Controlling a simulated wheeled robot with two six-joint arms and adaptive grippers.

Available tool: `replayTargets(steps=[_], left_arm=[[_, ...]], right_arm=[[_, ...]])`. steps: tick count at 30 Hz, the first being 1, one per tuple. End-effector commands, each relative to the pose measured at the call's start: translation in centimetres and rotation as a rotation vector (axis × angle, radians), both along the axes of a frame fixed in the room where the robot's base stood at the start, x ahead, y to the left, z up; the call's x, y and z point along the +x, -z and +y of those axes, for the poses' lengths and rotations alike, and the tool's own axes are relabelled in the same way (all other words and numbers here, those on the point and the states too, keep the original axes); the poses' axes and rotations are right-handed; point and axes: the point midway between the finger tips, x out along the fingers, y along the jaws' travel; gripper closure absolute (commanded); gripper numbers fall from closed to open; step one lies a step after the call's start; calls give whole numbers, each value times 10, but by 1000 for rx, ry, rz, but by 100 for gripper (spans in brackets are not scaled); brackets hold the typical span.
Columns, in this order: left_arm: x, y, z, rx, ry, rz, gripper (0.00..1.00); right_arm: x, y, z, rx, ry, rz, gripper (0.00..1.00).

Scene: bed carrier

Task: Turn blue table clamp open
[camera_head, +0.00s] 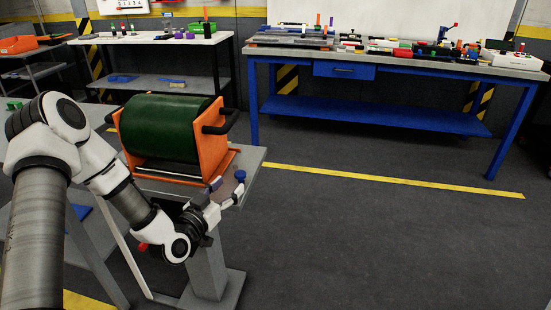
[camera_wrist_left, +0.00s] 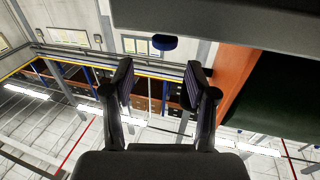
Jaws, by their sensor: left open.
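The blue table clamp (camera_head: 240,175) shows as a small blue knob at the right corner of the grey stand, just right of the orange frame. My left gripper (camera_head: 229,188) is beside that corner, close to the knob, with its fingers apart. In the left wrist view the blue knob (camera_wrist_left: 165,43) lies against the grey plate's edge, above the gap between the open fingers (camera_wrist_left: 159,82). Nothing is seen between the fingers. The rest of the clamp is hidden. My right gripper is in neither view.
A green roller (camera_head: 168,127) in an orange frame (camera_head: 201,160) stands on the grey stand (camera_head: 250,160), close to my left gripper. A blue workbench (camera_head: 380,122) with many small items stands behind to the right. The dark floor at right is clear.

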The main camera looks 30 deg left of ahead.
Motion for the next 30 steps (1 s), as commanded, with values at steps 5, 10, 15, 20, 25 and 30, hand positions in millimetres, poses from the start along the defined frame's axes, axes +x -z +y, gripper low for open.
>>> replayTargets(steps=[5, 10, 15, 20, 25, 30], left_arm=[[-3, 0, 4, -11, -9, 24, 43], [20, 3, 3, -6, -4, 21, 43], [54, 2, 2, -7, -4, 20, 43], [71, 2, 3, -10, -6, 22, 43], [73, 1, 3, -13, -6, 22, 43], [73, 1, 3, -12, -6, 22, 78]], right_arm=[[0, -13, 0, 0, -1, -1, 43], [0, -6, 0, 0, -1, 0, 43], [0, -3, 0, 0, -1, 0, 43], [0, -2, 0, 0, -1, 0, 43], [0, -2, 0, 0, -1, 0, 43], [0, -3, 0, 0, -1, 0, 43]])
